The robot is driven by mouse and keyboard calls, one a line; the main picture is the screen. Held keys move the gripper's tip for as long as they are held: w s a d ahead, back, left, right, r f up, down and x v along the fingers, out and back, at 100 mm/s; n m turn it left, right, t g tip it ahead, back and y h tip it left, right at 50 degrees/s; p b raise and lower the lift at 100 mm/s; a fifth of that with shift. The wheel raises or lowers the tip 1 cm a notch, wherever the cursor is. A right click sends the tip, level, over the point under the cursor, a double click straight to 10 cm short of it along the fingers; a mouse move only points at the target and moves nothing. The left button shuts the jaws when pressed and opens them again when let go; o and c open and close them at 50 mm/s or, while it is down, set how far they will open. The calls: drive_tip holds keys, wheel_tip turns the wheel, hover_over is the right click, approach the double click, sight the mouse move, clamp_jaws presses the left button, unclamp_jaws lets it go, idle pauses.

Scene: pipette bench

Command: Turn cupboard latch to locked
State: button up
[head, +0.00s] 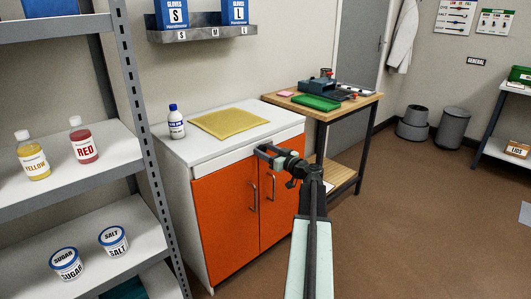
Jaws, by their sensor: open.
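The cupboard (225,225) is a white unit with two orange doors, both appearing closed. Each door has a vertical metal handle (254,195) near the middle seam. I cannot make out the latch in the head view; it may be hidden behind my gripper or be too small to see. My gripper (272,160) is open, with nothing seen between its fingers. It is in front of the upper right part of the cupboard, just below the worktop edge in the picture. I cannot tell whether it touches the cupboard.
A yellow cloth (229,123) and a white bottle with a blue cap (176,122) are on the cupboard top. A wooden bench (365,104) stands to the right. A metal shelf rack (105,155) with bottles and tubs is close on the left. Brown floor is clear at right.

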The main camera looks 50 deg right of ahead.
clamp_jaws()
idle(1.2)
